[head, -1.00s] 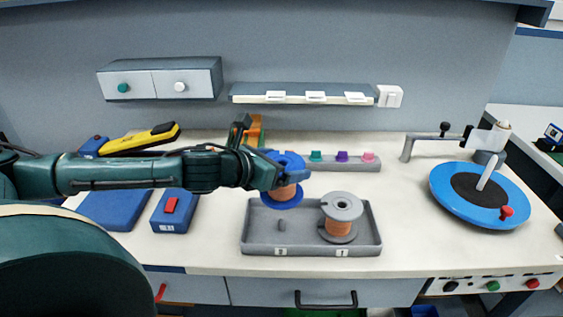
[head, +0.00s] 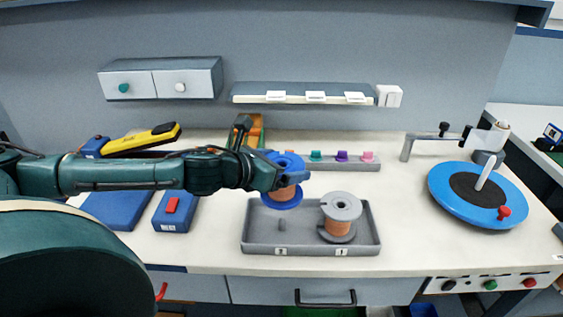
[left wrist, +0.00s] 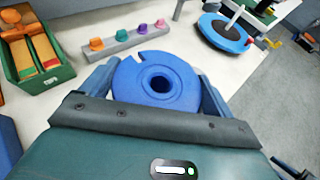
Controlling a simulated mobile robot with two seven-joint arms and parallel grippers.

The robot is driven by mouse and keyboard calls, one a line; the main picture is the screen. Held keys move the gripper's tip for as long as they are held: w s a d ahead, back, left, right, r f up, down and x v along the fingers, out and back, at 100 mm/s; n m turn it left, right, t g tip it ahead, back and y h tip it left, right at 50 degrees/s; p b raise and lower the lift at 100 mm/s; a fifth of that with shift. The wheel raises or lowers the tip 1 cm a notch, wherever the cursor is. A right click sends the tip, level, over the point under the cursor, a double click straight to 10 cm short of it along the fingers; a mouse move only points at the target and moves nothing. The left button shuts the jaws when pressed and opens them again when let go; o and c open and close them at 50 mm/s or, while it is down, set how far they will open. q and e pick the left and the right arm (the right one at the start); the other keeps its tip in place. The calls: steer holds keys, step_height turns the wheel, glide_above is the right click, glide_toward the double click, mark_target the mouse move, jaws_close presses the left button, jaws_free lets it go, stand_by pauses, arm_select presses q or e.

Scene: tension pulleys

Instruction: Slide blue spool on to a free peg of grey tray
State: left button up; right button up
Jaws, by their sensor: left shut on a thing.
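The blue spool (head: 287,162) has blue flanges and a copper-coloured winding, and it is upright. My left gripper (head: 276,178) is shut on it and holds it above the back left part of the grey tray (head: 310,246). In the left wrist view the spool's blue top flange with its centre hole (left wrist: 160,82) sits between the two fingers (left wrist: 158,90). A grey spool (head: 341,208) with copper winding stands in the right half. My right gripper is not in view.
Behind the tray is a rail with coloured pieces (head: 342,157). A blue turntable (head: 450,190) with a red knob is at the right. A blue box with a red switch (head: 174,212) lies left of the tray.

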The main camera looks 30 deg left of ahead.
arm_select(q)
steer(key=shift+f, duration=0.1)
stand_by(0.4)
step_height(320, 180, down, 3)
steer(key=shift+r+b, duration=0.2)
steer(key=shift+b, duration=0.45)
stand_by(0.4)
steer(key=shift+p, duration=0.35)
steer(key=shift+f, duration=0.15)
stand_by(0.4)
step_height(320, 180, down, 3)
steer(key=shift+r+b, duration=0.15)
steer(key=shift+b, duration=0.55)
